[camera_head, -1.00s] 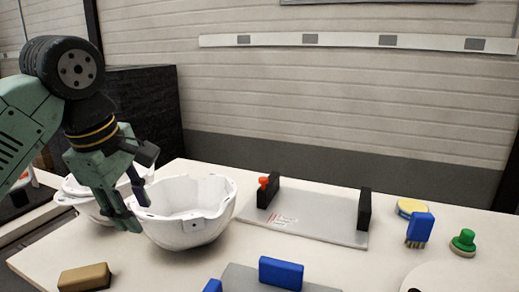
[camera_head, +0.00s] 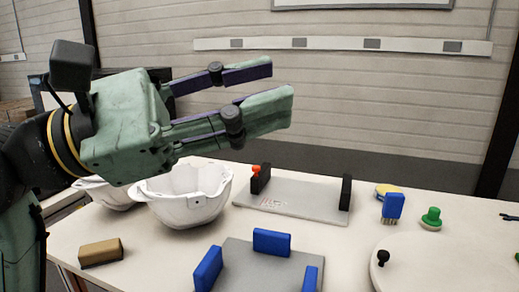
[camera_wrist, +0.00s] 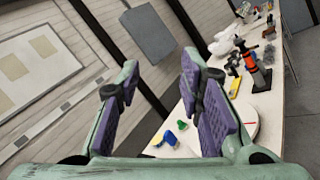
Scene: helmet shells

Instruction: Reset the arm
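My gripper (camera_head: 283,88) is raised above the left part of the table in the head view, with its fingers pointing right. The two fingers stand apart and nothing is between them. In the wrist view my gripper (camera_wrist: 160,100) also shows spread fingers with purple pads and empty space between. The white helmet shell (camera_head: 190,205) sits open side up on the table below my gripper, apart from it. A second white shell (camera_head: 108,195) is behind it at the left, partly hidden by my gripper and the first shell.
A grey plate (camera_head: 290,205) with black uprights stands mid-table. A grey fixture with blue blocks (camera_head: 272,243) is in front. A tan block (camera_head: 100,253), blue brush (camera_head: 393,206), green knob (camera_head: 431,218) and white round disc (camera_head: 440,265) lie around. In the wrist view, an orange-black tool (camera_wrist: 254,70) stands farther along.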

